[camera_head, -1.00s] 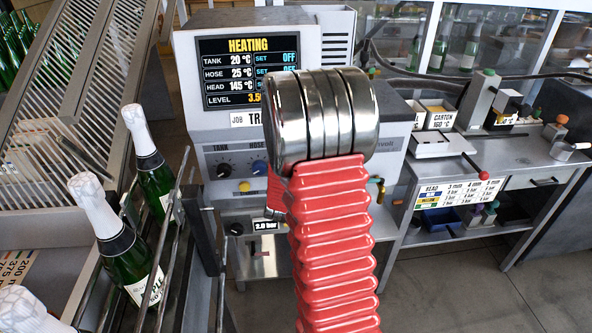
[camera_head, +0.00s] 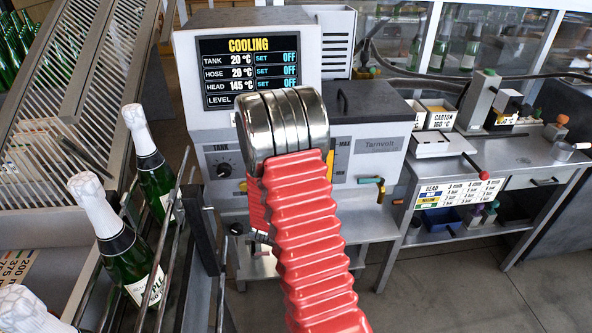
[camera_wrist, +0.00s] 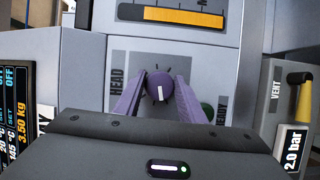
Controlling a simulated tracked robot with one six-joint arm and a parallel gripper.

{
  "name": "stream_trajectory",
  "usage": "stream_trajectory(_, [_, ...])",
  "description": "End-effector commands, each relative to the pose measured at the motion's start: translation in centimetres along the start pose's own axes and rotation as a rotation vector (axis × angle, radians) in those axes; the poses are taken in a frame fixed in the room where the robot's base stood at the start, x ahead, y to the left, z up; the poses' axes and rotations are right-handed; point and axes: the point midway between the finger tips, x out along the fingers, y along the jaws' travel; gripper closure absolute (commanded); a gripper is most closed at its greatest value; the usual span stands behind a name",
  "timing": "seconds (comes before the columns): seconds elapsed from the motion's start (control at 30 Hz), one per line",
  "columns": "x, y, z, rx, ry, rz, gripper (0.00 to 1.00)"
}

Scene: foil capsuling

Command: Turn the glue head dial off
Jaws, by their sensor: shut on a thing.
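The HEAD dial (camera_wrist: 158,80) is a round purple knob on a grey panel in the wrist view, with tick marks around it and a white pointer line towards the lower side of the picture. My gripper (camera_wrist: 161,88) has its two purple fingers shut on the dial, one on each side. In the head view the glue unit's screen (camera_head: 252,72) reads COOLING, with HEAD at 145 °C and OFF in all three SET rows. My red-sleeved arm covers the HEAD dial and my gripper there. The TANK dial (camera_head: 223,170) shows left of my arm.
A green READY lamp (camera_wrist: 207,110) is beside the dial. A yellow-handled VENT valve (camera_wrist: 300,78) and a 2.0 bar readout (camera_wrist: 293,143) lie to the right. Champagne bottles (camera_head: 148,160) stand at the left; a side bench (camera_head: 520,160) is at the right.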

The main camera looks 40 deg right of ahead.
Motion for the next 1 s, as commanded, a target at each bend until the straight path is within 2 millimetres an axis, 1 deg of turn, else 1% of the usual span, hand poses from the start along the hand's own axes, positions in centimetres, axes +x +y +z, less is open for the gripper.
stream_trajectory(0.03, [-0.16, -0.57, 0.08, -0.041, 0.001, 0.005, 0.86])
stream_trajectory(0.2, [-0.17, -0.64, 0.10, -0.163, 0.002, 0.053, 0.86])
stream_trajectory(0.4, [-0.18, -0.63, 0.05, -0.259, 0.004, 0.093, 0.86])
stream_trajectory(0.67, [-0.20, -0.69, 0.03, -0.309, 0.005, 0.112, 0.86])
stream_trajectory(1.0, [-0.21, -0.76, 0.03, -0.312, 0.006, 0.111, 0.86])
